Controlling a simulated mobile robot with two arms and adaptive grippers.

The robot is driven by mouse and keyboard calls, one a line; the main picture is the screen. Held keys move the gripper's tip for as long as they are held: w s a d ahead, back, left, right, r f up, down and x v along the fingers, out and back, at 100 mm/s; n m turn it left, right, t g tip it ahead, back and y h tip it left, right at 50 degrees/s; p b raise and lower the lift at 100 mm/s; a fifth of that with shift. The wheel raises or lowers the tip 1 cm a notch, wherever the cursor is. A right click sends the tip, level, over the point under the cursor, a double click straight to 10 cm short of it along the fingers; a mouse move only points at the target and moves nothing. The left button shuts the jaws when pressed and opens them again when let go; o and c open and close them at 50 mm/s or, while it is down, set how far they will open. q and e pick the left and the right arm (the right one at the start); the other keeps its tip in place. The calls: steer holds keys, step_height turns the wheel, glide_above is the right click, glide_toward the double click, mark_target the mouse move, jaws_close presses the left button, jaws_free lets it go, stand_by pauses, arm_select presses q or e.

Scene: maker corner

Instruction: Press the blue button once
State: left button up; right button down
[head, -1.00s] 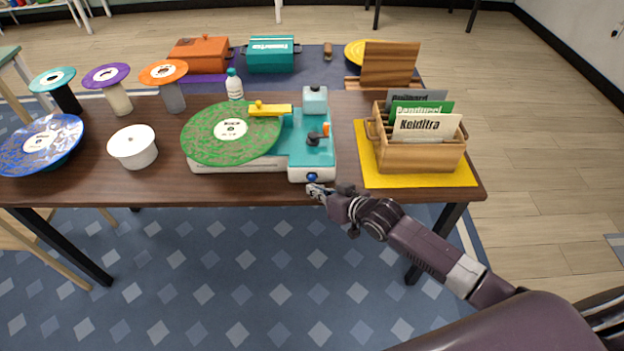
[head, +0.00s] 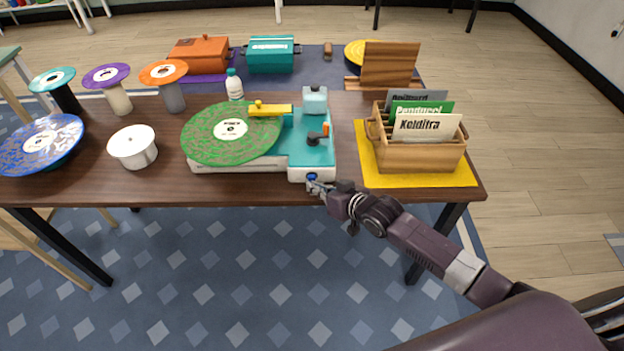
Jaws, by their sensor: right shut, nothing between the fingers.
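The blue button (head: 312,176) is on the front face of the white and teal record player (head: 310,150), near its right front corner. A green record (head: 215,135) lies on the player. My right gripper (head: 314,185) is shut and empty, with its fingertips at the button, just in front of and below it. The tips overlap the button's lower part, and I cannot tell whether they touch or press it. My left gripper is not in view.
The player stands on a brown table (head: 240,190) near its front edge. To the right, a wooden crate (head: 425,155) of sleeves sits on a yellow mat (head: 395,181). A white round pot (head: 133,148) and a blue record (head: 40,143) are to the left. Floor is clear before the table.

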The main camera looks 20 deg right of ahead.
steer(key=shift+w+d, duration=0.2)
steer(key=shift+w, duration=0.35)
stand_by(0.4)
steer(key=shift+r, duration=0.1)
steer(key=shift+s+a+p, duration=0.2)
steer(key=shift+s+p, duration=0.1)
steer(key=shift+s, duration=0.15)
steer(key=shift+s+a+p, duration=0.15)
steer(key=shift+s+p, duration=0.25)
steer(key=shift+s, duration=0.15)
